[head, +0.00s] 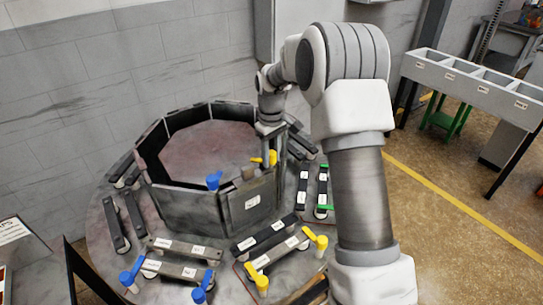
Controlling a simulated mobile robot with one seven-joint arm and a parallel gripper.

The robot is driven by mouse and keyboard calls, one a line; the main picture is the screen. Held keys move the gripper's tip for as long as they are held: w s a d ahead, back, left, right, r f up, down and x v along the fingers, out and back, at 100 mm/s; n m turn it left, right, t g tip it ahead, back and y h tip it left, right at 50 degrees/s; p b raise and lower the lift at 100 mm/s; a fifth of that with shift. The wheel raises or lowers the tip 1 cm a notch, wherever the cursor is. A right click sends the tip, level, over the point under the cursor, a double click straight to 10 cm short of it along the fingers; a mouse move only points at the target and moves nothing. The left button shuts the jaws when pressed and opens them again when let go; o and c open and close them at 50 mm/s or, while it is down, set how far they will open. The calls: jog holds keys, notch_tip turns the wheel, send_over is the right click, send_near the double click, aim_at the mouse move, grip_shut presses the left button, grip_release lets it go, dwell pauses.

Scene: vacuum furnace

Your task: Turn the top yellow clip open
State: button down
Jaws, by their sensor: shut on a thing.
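The top yellow clip (272,157) sits on the rim of the dark octagonal furnace wall, at its front right. My gripper (264,160) reaches down from above to this clip and is shut on it. The fingers and the clip are small here and overlap, so the exact hold is partly hidden. Two other yellow clips, one at the right (317,239) and one at the front (257,278), sit lower down at the ends of a bar with white labels.
Blue clips (130,276) and green clips (323,173) hold labelled bars on the round base (105,250). A grey bin rack (470,82) stands at the right. The octagon's inside is open.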

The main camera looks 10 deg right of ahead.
jog(key=m, duration=0.5)
jog(key=shift+w+a+r+m, duration=0.1)
jog(key=shift+w+a+m, duration=0.05)
jog(key=shift+m, duration=0.15)
jog(key=m, duration=0.3)
jog(key=shift+m, duration=0.9)
jog(key=shift+r, duration=0.1)
jog(key=c, duration=0.6)
grip_release()
jog(key=shift+w+m, duration=0.1)
jog(key=shift+m, duration=0.2)
jog(key=shift+o, duration=0.3)
